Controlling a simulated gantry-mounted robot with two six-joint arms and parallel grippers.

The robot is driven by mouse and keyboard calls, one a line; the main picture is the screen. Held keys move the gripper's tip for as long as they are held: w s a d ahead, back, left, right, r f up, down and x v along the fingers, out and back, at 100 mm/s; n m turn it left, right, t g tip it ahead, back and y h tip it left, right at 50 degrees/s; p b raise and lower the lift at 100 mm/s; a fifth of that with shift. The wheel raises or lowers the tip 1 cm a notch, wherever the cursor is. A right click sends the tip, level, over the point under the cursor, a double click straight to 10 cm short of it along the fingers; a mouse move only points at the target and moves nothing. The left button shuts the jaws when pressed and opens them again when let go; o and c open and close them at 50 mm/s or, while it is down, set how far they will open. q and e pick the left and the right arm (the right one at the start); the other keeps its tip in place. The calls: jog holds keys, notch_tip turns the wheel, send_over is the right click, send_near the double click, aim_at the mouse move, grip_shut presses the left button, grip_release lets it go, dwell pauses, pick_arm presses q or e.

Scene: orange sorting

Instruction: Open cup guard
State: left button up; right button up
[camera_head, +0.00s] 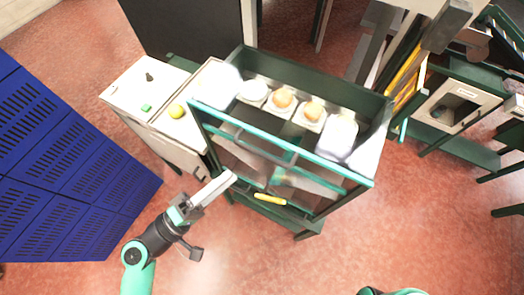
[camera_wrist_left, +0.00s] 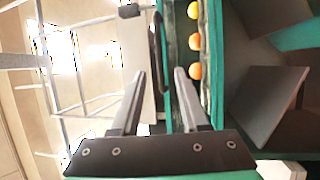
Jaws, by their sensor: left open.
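The cup guard (camera_head: 283,148) is a see-through panel in a teal frame, with a grey bar across it, on the front of the green sorting machine (camera_head: 252,56). I cannot tell whether it is fully shut. Behind it, white cups (camera_head: 253,91) stand in a row, and some hold oranges (camera_head: 283,98). My left gripper (camera_head: 228,179) is just in front of the machine's lower left front corner. In the left wrist view the fingers (camera_wrist_left: 156,76) are apart with nothing gripped. A dark bar (camera_wrist_left: 157,45) and several oranges (camera_wrist_left: 194,41) show beyond them. My right gripper is out of view.
A yellow handle (camera_head: 269,199) sits low on the machine's front. A cream cabinet (camera_head: 148,84) with a green button and a yellow knob adjoins on the left. Blue slatted panels (camera_head: 62,165) stand at far left. The red floor (camera_head: 400,220) at the lower right is mostly clear.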

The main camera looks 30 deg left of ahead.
aim_at(260, 152)
pick_arm(q)
jog(key=p+x, duration=0.2)
jog(key=x, duration=0.8)
jog(key=shift+w+d+p, duration=0.15)
jog(key=shift+p, duration=0.15)
jog(key=shift+c, duration=0.2)
grip_shut()
jog(key=shift+r, duration=0.1)
dwell(0.5)
